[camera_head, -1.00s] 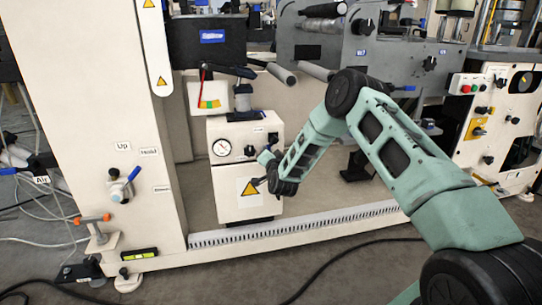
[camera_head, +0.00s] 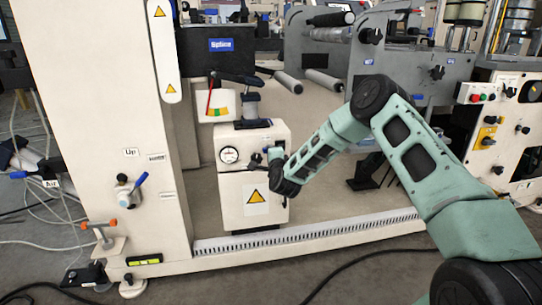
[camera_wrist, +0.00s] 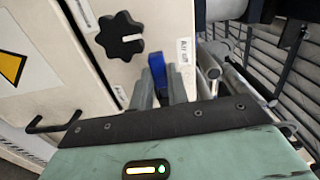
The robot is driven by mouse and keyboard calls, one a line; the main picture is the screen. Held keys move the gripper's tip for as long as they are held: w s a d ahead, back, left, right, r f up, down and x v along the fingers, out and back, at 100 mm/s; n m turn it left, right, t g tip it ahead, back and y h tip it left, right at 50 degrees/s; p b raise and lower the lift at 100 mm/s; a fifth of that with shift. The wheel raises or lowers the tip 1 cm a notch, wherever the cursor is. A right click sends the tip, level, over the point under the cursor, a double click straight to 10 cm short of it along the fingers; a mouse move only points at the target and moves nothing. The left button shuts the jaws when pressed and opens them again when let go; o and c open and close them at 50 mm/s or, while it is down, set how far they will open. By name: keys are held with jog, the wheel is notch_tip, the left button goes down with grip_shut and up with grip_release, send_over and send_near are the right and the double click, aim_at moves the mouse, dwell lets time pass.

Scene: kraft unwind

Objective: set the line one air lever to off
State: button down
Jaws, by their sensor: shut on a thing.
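The air lever (camera_wrist: 157,72) is a blue handle at the middle of the wrist view, on the cream face of a small cabinet. A white label reading "Air off" (camera_wrist: 183,52) is beside it on the right. My gripper (camera_wrist: 160,88) is shut on the lever, with one grey finger on each side of it. In the head view my gripper (camera_head: 274,154) is at the upper right of the cream cabinet (camera_head: 232,188). The lever is too small and covered there to make out.
A black knob (camera_wrist: 120,35) and a black bar handle (camera_wrist: 52,122) are close left of my gripper. A perforated rail (camera_head: 305,240) runs along the floor in front.

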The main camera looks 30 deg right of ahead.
jog(key=shift+m, duration=0.3)
jog(key=c, duration=1.4)
grip_release()
jog(key=shift+r, duration=0.1)
jog(key=shift+o, duration=0.2)
jog(key=p+v, duration=0.3)
jog(key=v, duration=1.4)
jog(key=shift+s, duration=0.3)
jog(key=shift+a+r, duration=0.1)
jog(key=shift+a, duration=0.05)
